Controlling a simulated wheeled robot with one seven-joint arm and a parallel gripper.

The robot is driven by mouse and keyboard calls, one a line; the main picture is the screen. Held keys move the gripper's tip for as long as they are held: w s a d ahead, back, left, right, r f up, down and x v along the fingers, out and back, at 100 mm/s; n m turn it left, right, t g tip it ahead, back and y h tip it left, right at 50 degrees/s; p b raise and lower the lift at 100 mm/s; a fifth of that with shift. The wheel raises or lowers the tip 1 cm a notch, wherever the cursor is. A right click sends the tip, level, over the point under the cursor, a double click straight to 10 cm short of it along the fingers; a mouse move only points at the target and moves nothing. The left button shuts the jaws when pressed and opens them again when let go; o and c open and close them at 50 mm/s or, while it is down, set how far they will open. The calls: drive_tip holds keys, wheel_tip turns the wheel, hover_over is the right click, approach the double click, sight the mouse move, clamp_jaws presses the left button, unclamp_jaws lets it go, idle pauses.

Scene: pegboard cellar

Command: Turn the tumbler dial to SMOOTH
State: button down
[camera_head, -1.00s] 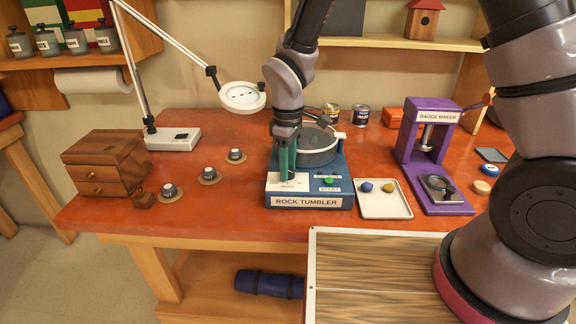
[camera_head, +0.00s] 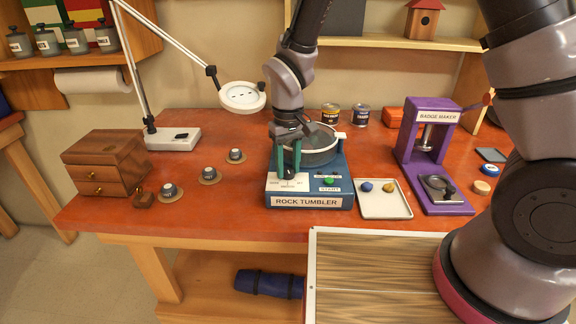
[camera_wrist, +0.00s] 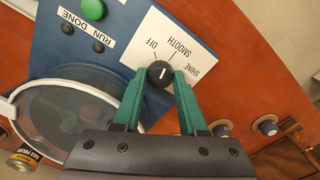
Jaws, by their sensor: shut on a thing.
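The tumbler dial is a small black knob (camera_wrist: 159,74) with a white pointer line, on the white label plate (camera_wrist: 140,50) of the blue rock tumbler (camera_head: 310,202). The plate reads OFF, SMOOTH and SHINE. In the wrist view the pointer line leans slightly right of up, roughly along the SMOOTH tick; its exact alignment is hard to tell. My gripper (camera_wrist: 161,80) has its green fingers on both sides of the knob, shut on it. In the head view my gripper (camera_head: 289,166) reaches down to the dial (camera_head: 289,173) at the tumbler's front left.
A green START button (camera_head: 328,181) sits right of the dial. A white tray (camera_head: 384,211) with two stones and the purple badge maker (camera_head: 437,208) stand to the right. Several small knobs on discs (camera_head: 170,190) and a wooden drawer box (camera_head: 105,160) are left.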

sight(288, 170)
drive_tip(key=shift+m, duration=1.2)
drive_tip(key=c, duration=0.7)
unclamp_jaws()
drive_tip(key=shift+c, duration=0.2)
drive_tip(key=shift+r, duration=0.1)
wheel_tip(288, 170, up, 11)
